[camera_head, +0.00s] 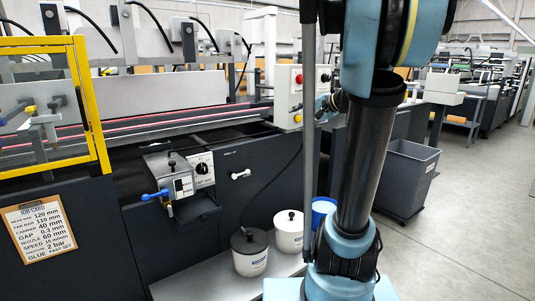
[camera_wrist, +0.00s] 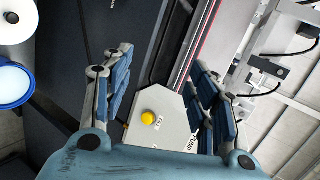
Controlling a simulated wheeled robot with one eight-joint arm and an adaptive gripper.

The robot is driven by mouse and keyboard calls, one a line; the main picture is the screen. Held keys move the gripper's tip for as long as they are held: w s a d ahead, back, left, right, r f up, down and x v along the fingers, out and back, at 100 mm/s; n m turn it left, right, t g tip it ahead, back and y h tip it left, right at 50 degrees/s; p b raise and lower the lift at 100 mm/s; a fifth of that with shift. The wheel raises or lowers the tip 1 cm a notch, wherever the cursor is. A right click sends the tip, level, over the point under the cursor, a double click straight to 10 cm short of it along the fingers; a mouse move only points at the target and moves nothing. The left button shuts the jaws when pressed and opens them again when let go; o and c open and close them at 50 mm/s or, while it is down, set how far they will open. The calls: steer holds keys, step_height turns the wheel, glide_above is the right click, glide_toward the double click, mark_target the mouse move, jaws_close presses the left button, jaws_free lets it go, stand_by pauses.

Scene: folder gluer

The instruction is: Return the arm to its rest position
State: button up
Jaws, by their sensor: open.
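My arm (camera_head: 366,165) rises bent through the right-centre of the head view, in front of the machine. In the wrist view my gripper (camera_wrist: 158,82) is open, its two blue-padded fingers spread apart with nothing between them. Below the gap between the fingers, a light grey control box (camera_wrist: 170,125) carries a yellow button (camera_wrist: 148,118) and a label reading PUMP. I cannot tell the distance from the fingers to the box. In the head view the arm hides part of the area around the grey control box (camera_head: 286,98).
A yellow guard frame (camera_head: 92,110) and a job card (camera_head: 38,228) are at left. A glue unit with a blue handle (camera_head: 155,195) juts from the machine. Lidded pots (camera_head: 250,252) and a blue container (camera_head: 321,211) stand low.

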steer(key=s+a+f+n+g+h, duration=0.2)
steer(key=s+f+n+g+h, duration=0.15)
steer(key=s+f, duration=1.1)
steer(key=s+d+f+n+g+h, duration=0.1)
steer(key=s+d+f+n+h, duration=0.1)
steer(key=s+f, duration=0.3)
steer(key=s+d+f+n+g+h, duration=0.1)
steer(key=s+d+f+n+h, duration=0.2)
steer(key=s, duration=0.8)
step_height(320, 180, down, 3)
steer(key=shift+s+d+f+g, duration=0.2)
steer(key=shift+s+d+g, duration=0.15)
steer(key=shift+d, duration=0.85)
steer(key=shift+h, duration=0.25)
steer(key=shift+w+f, duration=0.2)
steer(key=shift+w, duration=0.3)
steer(key=shift+c, duration=0.6)
